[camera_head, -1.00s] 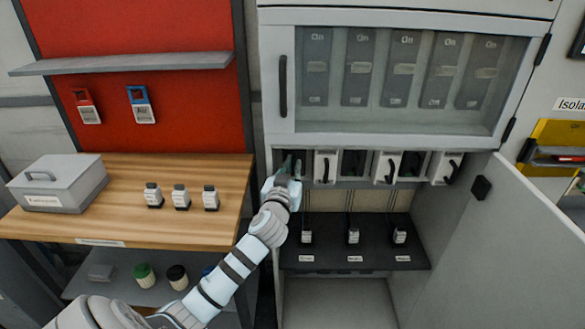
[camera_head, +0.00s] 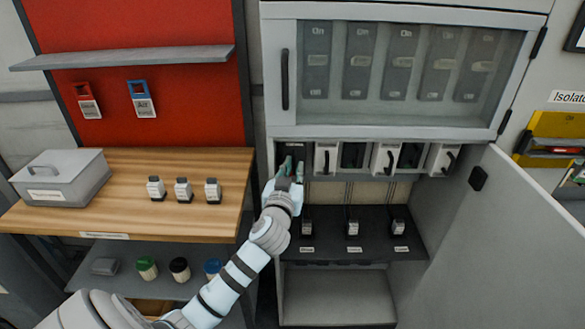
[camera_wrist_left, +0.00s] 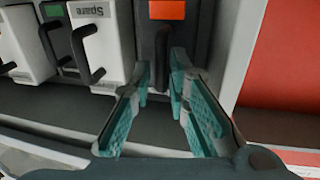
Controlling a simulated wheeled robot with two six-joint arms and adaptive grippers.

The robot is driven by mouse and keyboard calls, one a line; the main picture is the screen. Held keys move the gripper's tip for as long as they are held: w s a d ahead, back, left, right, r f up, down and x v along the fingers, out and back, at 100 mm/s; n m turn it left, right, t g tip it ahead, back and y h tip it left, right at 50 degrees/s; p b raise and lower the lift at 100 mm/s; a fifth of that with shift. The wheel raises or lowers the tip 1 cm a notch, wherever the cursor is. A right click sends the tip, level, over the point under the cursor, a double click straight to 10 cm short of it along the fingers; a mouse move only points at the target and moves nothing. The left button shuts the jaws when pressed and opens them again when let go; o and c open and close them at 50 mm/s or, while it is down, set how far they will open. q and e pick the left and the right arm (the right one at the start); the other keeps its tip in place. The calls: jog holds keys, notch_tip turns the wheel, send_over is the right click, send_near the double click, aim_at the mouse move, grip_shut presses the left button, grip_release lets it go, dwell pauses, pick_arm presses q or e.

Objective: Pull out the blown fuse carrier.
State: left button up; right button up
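The fuse row runs along the cabinet under the glazed door. In the left wrist view, a dark carrier with an orange-red flag (camera_wrist_left: 167,10) and an upright black handle (camera_wrist_left: 162,50) is straight ahead. My left gripper (camera_wrist_left: 164,70) is open, with its teal-padded fingers on either side of this handle and visible gaps beside it. In the head view, the left gripper (camera_head: 293,167) is at the leftmost position of the row and partly hides it. My right gripper is not in view.
More white carriers (camera_head: 387,160) and dark slots continue to the right. Below is a black shelf (camera_head: 370,262) with several small labelled items. The open cabinet door (camera_head: 515,240) stands at right. A wooden bench (camera_head: 130,205) with a grey box (camera_head: 62,178) and three fuses is at left.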

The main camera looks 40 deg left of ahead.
pick_arm(q)
jog(key=v, duration=1.2)
